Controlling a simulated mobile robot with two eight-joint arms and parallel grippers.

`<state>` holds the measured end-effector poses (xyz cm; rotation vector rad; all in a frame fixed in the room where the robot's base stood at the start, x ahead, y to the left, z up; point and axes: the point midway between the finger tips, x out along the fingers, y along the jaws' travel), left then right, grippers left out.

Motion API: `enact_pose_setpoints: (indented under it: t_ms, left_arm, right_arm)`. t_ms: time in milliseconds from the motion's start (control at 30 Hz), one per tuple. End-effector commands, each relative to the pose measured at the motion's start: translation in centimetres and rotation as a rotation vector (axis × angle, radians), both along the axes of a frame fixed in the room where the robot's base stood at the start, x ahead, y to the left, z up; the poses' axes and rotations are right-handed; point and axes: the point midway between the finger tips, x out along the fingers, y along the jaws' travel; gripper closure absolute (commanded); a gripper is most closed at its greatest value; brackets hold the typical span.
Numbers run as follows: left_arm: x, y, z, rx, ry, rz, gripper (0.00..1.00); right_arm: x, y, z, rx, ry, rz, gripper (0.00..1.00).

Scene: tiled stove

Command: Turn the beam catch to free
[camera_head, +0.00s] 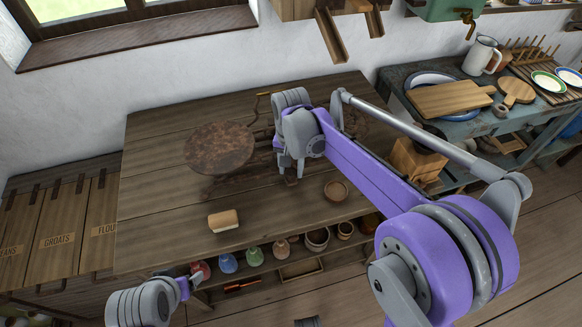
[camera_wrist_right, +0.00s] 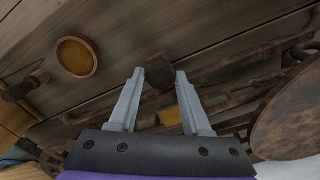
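A rusty brown scale stands on the wooden table (camera_head: 150,205), with one round pan (camera_head: 220,148) at left and another (camera_head: 355,122) partly behind my right arm. My right gripper (camera_head: 289,172) is low over the scale's middle. In the right wrist view its fingers (camera_wrist_right: 158,82) are apart, with a dark brown block-like piece (camera_wrist_right: 159,72) between or just beyond the tips. This may be the beam catch; I cannot tell whether the fingers touch it. A yellowish part (camera_wrist_right: 170,117) shows behind it. My left gripper (camera_head: 192,281) is at the table's front, its opening unclear.
A small wooden bowl (camera_head: 336,190) is right of my right gripper and also shows in the wrist view (camera_wrist_right: 77,57). Coloured weights or jars (camera_head: 228,263) stand on the shelf below. The table's left side is clear.

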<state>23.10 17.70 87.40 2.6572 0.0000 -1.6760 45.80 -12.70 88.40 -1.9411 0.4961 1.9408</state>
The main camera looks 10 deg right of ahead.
Motion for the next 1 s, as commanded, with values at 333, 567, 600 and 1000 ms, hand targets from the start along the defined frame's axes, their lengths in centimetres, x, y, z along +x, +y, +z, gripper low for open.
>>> enact_pose_setpoints:
  t_ms: [333, 567, 600, 1000]
  left_arm:
    - [0.0, 0.0, 0.0, 0.000, 0.000, 0.000, 0.24]
    - [0.0, 0.0, 0.2, 0.000, -0.001, 0.000, 0.24]
    - [0.0, 0.0, 0.3, 0.000, -0.001, 0.000, 0.24]
    - [0.2, 0.0, 0.9, 0.000, -0.003, 0.000, 0.24]
  right_arm:
    - [0.0, 0.0, 0.0, 0.000, 0.000, 0.001, 0.29]
    - [0.0, 0.0, 1.7, 0.000, 0.000, 0.001, 0.29]
    - [0.0, 0.0, 2.5, 0.000, 0.000, 0.001, 0.29]
    - [0.0, 0.0, 9.7, 0.000, 0.000, 0.001, 0.29]
